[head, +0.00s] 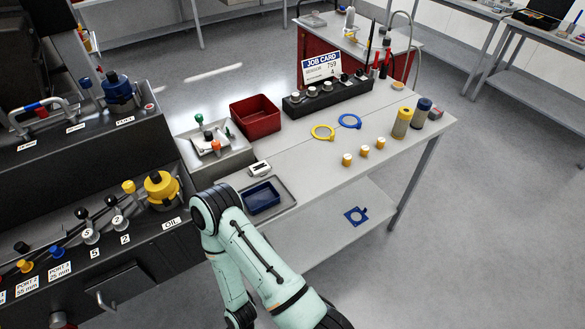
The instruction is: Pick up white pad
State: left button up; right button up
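A small white block-like item (260,168) with a dark mark lies on the workbench, just behind the grey tray. It is the closest match to the white pad, but it is too small to be sure. A whitish plate (208,144) with green, red and dark parts on it sits on a grey block to its upper left. One of my pale green arms rises from the bottom of the head view, its bend in front of the grey tray. Neither gripper's fingertips show, so I cannot see what they hold.
The workbench (300,170) carries a grey tray (286,190) with a blue bin (262,197), a red bin (256,117), yellow and blue rings, and several yellow-capped pieces. A dark console (140,240) with levers stands at left. Bare bench lies right of the white item.

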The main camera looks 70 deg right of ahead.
aim_at(261, 167)
jog(key=z, duration=2.05)
jog(key=l+u, duration=0.45)
jog(key=k+j, duration=0.05)
jog(key=j, duration=0.05)
